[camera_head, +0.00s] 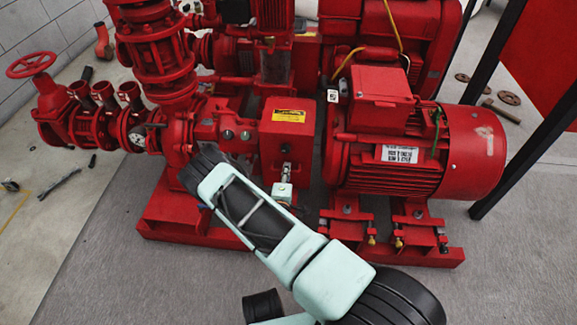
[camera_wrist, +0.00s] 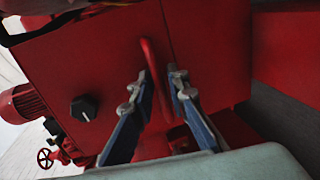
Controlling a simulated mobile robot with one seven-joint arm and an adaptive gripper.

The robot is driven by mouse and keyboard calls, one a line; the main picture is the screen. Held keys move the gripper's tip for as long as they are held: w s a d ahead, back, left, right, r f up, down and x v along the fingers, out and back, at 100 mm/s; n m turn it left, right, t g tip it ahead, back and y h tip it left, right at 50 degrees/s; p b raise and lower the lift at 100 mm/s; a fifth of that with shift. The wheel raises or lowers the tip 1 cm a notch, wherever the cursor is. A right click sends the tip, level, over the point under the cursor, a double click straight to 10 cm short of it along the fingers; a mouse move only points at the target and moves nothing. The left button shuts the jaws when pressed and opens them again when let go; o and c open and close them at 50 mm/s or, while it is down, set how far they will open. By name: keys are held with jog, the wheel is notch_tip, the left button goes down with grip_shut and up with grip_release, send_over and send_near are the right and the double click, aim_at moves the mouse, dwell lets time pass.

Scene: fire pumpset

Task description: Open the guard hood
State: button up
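The guard hood, which I take to be the red box with a yellow label (camera_head: 288,118), stands between the pump and the motor in the head view. In the wrist view a red face (camera_wrist: 215,45) fills the middle, with a thin upright red handle (camera_wrist: 149,58) on it. My gripper (camera_wrist: 164,80) has its two fingertips apart, one on each side of the handle's line. The left tip is very close to the handle; I cannot tell whether it touches. In the head view my gripper (camera_head: 286,170) is small, low before the hood, partly hidden behind my arm.
The red motor (camera_head: 420,150) stands right of the hood. The pump and valve pipework (camera_head: 155,60) are at the left, with a handwheel (camera_head: 31,65). A black knob (camera_wrist: 84,108) is left of the handle.

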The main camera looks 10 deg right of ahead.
jog(key=shift+w, duration=0.1)
jog(key=shift+c, duration=0.2)
grip_shut()
